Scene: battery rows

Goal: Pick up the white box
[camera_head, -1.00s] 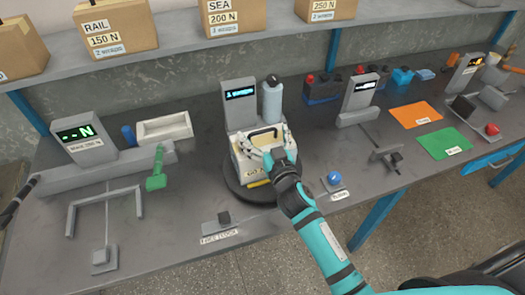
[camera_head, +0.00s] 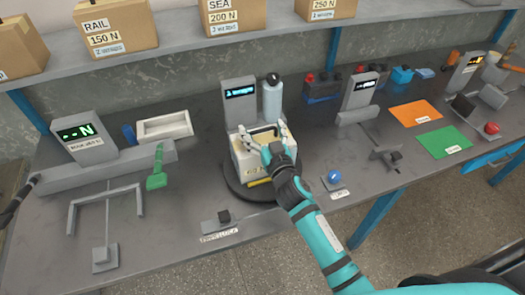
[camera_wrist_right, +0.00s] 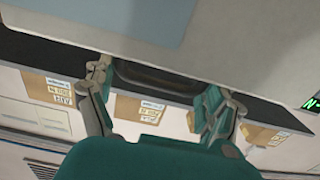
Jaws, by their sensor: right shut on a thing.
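The white box (camera_head: 245,168) stands on a dark round turntable (camera_head: 232,188) at the middle of the bench, in front of a grey post with a lit display (camera_head: 240,93). It has a yellowish label low on its front and a tan area on top. My right gripper (camera_head: 266,150) is at the box, its fingers spread across the upper part and shut on it. Whether the box is clear of the turntable cannot be told.
A blue-grey bottle (camera_head: 272,97) stands close behind the box. A blue button (camera_head: 333,178) is to its right, and a green-handled tool (camera_head: 157,168) and white tray (camera_head: 164,127) to its left. Cardboard boxes (camera_head: 115,27) line the shelf above.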

